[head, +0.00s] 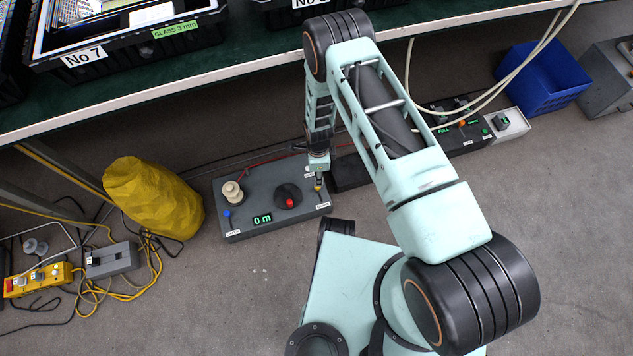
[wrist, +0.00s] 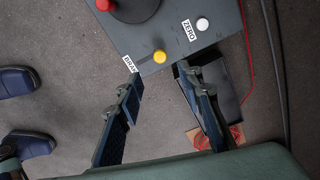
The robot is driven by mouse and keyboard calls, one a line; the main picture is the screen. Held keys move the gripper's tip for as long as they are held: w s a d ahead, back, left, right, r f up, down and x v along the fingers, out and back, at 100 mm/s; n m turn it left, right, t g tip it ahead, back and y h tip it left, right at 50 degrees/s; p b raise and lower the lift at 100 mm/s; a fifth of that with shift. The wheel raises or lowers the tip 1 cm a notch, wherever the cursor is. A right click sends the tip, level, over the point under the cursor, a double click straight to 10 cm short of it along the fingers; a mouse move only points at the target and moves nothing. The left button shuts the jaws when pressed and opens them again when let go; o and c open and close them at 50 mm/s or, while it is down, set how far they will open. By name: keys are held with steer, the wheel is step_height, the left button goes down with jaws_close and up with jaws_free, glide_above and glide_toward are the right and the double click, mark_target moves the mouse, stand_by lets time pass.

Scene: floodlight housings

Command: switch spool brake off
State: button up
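A grey control box (head: 250,215) stands on the floor with a green "0 m" display. At its right end is a yellow-capped knob (wrist: 160,56), the one by the "BRAKE" label (wrist: 130,64); it also shows in the head view (head: 317,188). The label is partly covered by a finger. My gripper (wrist: 160,75) is open and empty above this end of the box, its two fingers on either side of the knob's near side. In the head view my gripper (head: 318,166) is small, and its fingers are hard to make out.
The box also carries a black wheel with a red knob (head: 289,202), a blue knob (head: 227,213), a cream stack (head: 232,190) and a white "ZERO" button (wrist: 202,24). A yellow sack (head: 150,198) stands left. A bench edge (head: 150,95) runs behind.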

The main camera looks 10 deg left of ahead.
mark_target(318, 188)
step_height(318, 188, down, 9)
steer(key=b, duration=0.3)
steer(key=shift+f, duration=0.1)
steer(key=shift+c, duration=0.3)
jaws_close()
